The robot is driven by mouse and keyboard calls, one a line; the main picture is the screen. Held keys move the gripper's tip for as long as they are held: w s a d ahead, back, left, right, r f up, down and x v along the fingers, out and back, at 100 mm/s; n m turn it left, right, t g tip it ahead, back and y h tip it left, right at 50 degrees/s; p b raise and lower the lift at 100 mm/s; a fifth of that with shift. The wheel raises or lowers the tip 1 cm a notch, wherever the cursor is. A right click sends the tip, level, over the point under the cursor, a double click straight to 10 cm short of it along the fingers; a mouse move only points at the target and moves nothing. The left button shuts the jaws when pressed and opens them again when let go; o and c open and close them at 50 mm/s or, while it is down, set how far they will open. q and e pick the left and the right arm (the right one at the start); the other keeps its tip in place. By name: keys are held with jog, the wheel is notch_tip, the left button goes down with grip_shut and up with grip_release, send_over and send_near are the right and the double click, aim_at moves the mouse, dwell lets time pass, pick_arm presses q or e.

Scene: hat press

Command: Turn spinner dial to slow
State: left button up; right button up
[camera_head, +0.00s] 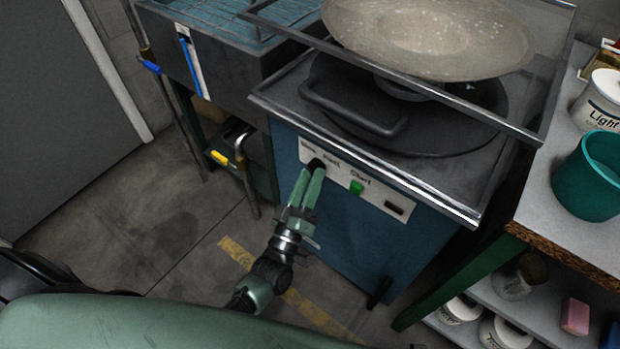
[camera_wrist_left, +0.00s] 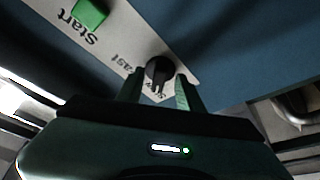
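The black spinner dial (camera_head: 316,164) sits at the left end of a light label panel on the front of the blue spinner machine (camera_head: 345,225). The dial also shows in the left wrist view (camera_wrist_left: 159,70), with "Fast" on its left and a partly hidden word below it. My left gripper (camera_head: 311,176) reaches up to the panel. In the left wrist view its two green fingers (camera_wrist_left: 160,86) stand apart on either side of the dial's lower part. I cannot tell whether they touch it. My right gripper is not in view.
A green Start button (camera_head: 357,188) is right of the dial. A metal frame and a large pale disc (camera_head: 430,35) are above the machine. A shelf table with a teal bucket (camera_head: 588,178) stands at the right. A sink-like unit (camera_head: 220,55) stands behind left. Floor at left is clear.

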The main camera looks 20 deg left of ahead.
pick_arm(q)
jog(key=shift+s, duration=0.1)
jog(key=v, duration=0.7)
jog(key=shift+s, duration=0.3)
